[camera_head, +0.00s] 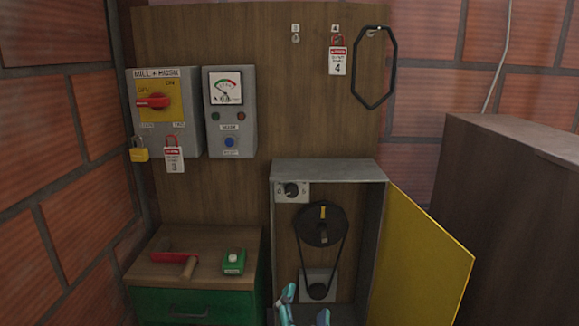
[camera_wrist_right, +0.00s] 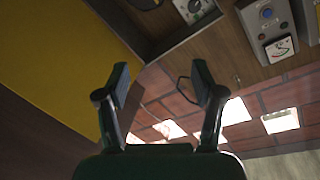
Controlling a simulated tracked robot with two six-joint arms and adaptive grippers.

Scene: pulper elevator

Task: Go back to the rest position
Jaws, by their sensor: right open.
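My right gripper (camera_head: 306,303) shows at the bottom edge of the head view, in front of the lower part of an open grey cabinet (camera_head: 378,220). Only its fingertips are in the picture. In the right wrist view the same gripper (camera_wrist_right: 160,82) has its two fingers wide apart with nothing between them. My left gripper is in neither view.
The cabinet's yellow door (camera_head: 425,255) stands open to the right, with a belt and pulley (camera_head: 320,225) inside. A green-sided bench (camera_head: 190,305) holds a red-and-wood tool (camera_head: 178,258) and a green box (camera_head: 233,262). A brown cabinet (camera_head: 515,220) stands far right.

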